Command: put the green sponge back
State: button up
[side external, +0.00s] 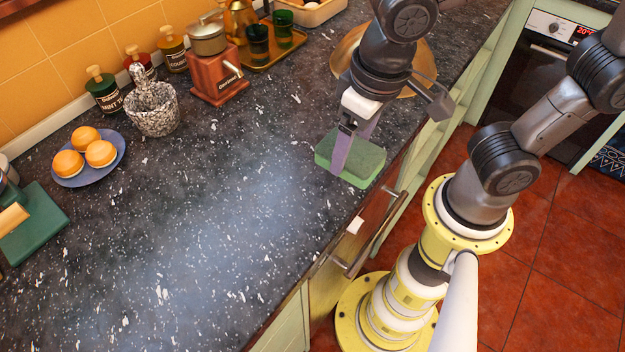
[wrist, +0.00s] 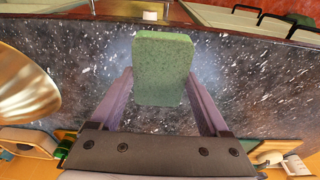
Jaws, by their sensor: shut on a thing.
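The green sponge (side external: 367,163) is a thick block near the counter's front edge, below my arm in the side view. My gripper (side external: 348,152) is shut on it, with one purple finger showing against its side. In the wrist view the sponge (wrist: 162,55) sits between the two fingers of my gripper (wrist: 161,78), reaching past their tips. I cannot tell whether its underside touches the counter. The far finger is hidden in the side view.
A round brass dish (side external: 425,58) lies behind my gripper. A plate (side external: 116,138) with orange-topped pastries, a stone mortar (side external: 153,110), a grinder (side external: 217,82) and spice jars line the wall. The counter's middle (side external: 220,210) is clear. Drawer handles (side external: 350,262) project in front.

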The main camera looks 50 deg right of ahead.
jog(key=w+a+f, duration=0.1)
jog(key=f, duration=0.1)
jog(key=w+a+f, duration=0.1)
jog(key=w+f, duration=0.1)
jog(key=w+a+f, duration=0.1)
jog(key=f, duration=0.1)
jog(key=shift+w, duration=0.25)
jog(key=shift+w+a+f, duration=0.1)
jog(key=shift+f, duration=0.8)
jog(key=shift+w+a+f, duration=0.1)
jog(key=shift+f, duration=0.75)
jog(key=shift+f, duration=0.1)
jog(key=o, duration=1)
jog(key=shift+o, duration=0.2)
